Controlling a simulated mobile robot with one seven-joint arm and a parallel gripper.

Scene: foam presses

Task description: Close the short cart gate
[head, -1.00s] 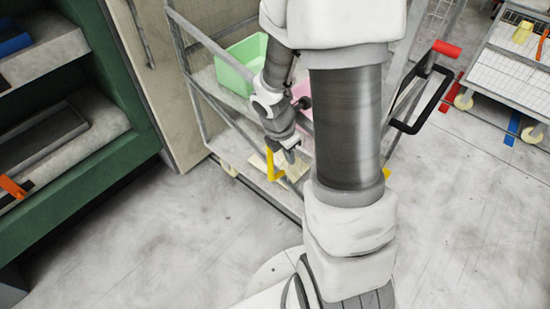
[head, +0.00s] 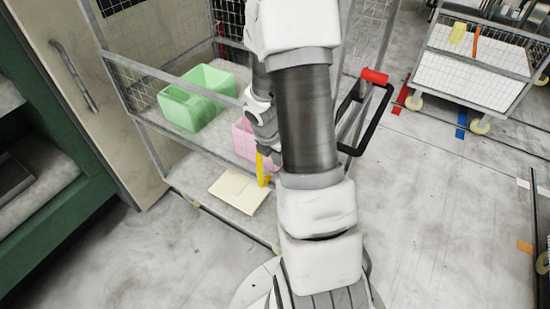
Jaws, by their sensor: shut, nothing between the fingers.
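The grey-framed cart (head: 150,122) stands ahead, left of my arm. Two grey rails cross its near side, but I cannot tell which part is the short gate. An upright yellow piece (head: 263,168) shows at the cart's near side, right at my gripper (head: 271,157). I cannot tell whether they touch. My gripper is shut and holds nothing; my own arm hides much of it and the cart's right part.
A green-framed machine (head: 92,185) and beige cabinet (head: 62,105) stand left. Another cart (head: 470,68) is at the back right. The floor at right is largely clear.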

